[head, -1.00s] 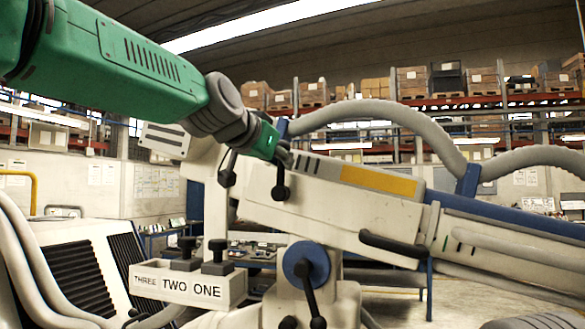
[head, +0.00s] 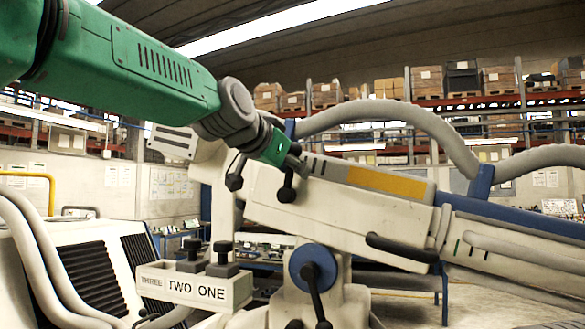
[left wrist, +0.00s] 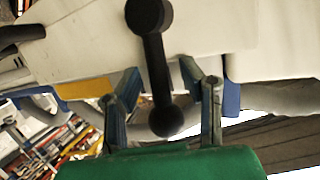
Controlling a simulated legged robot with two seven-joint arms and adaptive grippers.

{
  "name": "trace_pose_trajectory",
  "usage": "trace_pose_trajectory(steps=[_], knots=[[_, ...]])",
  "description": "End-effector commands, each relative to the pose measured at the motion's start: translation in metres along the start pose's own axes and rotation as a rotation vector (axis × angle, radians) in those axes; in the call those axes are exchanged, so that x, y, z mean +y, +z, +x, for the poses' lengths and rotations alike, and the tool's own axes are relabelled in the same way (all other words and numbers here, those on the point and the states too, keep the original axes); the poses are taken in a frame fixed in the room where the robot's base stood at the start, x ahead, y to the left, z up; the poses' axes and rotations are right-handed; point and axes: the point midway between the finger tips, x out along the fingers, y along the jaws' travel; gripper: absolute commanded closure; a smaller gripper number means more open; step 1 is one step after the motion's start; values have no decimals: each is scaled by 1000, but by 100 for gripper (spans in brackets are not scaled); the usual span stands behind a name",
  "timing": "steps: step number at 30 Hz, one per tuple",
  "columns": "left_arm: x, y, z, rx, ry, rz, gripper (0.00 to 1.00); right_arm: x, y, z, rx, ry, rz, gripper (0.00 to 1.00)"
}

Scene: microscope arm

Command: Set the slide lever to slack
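A black lever with a round knob (head: 286,190) sits on the side of the cream microscope arm (head: 330,203), near its left end. I cannot read any label naming it the slide lever or marking slack. My left gripper (head: 298,162) is at the top of this lever and partly hides it. In the left wrist view a black lever (left wrist: 157,62) runs down between the two fingers (left wrist: 162,100), its lower knob lying between them. The fingers are apart, with gaps on both sides of the lever. My right gripper is not in view.
A second black-knobbed lever (head: 234,180) hangs just left. Below are a blue hub with a black handle (head: 314,270) and a block marked THREE, TWO, ONE (head: 195,288). A thick grey hose (head: 400,110) arches above the arm; shelves with boxes stand far behind.

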Motion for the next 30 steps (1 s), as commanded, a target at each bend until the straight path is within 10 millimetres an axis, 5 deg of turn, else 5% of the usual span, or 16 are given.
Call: trace_pose_trajectory(steps=[10, 20, 30], knots=[[-1, -4, -18, 8, -5, 0, 65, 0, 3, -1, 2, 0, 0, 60], [-1, -2, -94, 5, -2, 1, 65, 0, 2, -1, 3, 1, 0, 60], [-1, 1, -111, -2, 2, -2, 65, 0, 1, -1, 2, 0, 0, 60]])
